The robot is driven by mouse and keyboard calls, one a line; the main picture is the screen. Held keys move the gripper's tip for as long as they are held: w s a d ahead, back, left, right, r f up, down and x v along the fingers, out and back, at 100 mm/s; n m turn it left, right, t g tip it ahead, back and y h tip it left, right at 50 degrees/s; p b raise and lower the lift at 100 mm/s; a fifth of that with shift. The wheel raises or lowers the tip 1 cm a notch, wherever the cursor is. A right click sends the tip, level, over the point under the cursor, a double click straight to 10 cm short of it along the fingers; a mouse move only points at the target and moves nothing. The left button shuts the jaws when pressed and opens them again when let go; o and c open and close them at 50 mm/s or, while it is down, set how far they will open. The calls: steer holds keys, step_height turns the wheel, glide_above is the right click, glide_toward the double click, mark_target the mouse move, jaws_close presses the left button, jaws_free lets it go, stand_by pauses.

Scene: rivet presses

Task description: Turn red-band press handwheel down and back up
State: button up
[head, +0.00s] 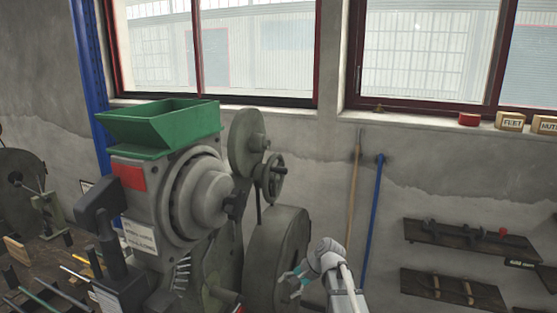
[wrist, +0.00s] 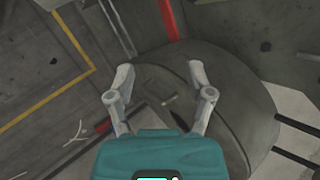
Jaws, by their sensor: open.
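The press (head: 150,205) with a red patch (head: 131,177) on its grey body stands left of centre in the head view. A small spoked handwheel (head: 273,178) sits on its right side, below a round grey disc (head: 247,143). A larger grey wheel (head: 278,262) is lower down. My gripper (head: 292,284) is low in the head view, in front of the large wheel's lower right and well below the handwheel. In the wrist view my gripper (wrist: 160,72) has its fingers spread with nothing between them. The handwheel cannot be made out there.
A green hopper (head: 160,122) tops the press. A lever with a dark grip (head: 97,198) stands at its left. Another machine (head: 22,185) is at far left. A wooden pole (head: 354,195) and a blue pole (head: 373,215) lean on the wall. Shelves (head: 470,241) hang at right.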

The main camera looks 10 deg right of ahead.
mark_target(271, 170)
steer(key=w+d+r+m+t+y+p, duration=0.2)
steer(key=w+d+r+m+p, duration=0.2)
steer(key=r, duration=0.5)
steer(key=w+d+r+m+t+y+p, duration=0.2)
steer(key=w+d+r+m+y+p, duration=0.1)
steer(key=w+r, duration=0.5)
steer(key=w+d+r+m+t+y+p, duration=0.2)
steer(key=w+d+r+m+p, duration=0.3)
steer(key=r, duration=0.7)
steer(key=shift+w+d+m+t+y+p, duration=0.4)
steer(key=shift+w+y+p, duration=0.1)
steer(key=shift+y+p, duration=0.15)
steer(key=shift+a, duration=0.2)
steer(key=x, duration=1.3)
steer(key=shift+w+a, duration=0.2)
steer(key=shift+a, duration=0.1)
jaws_close()
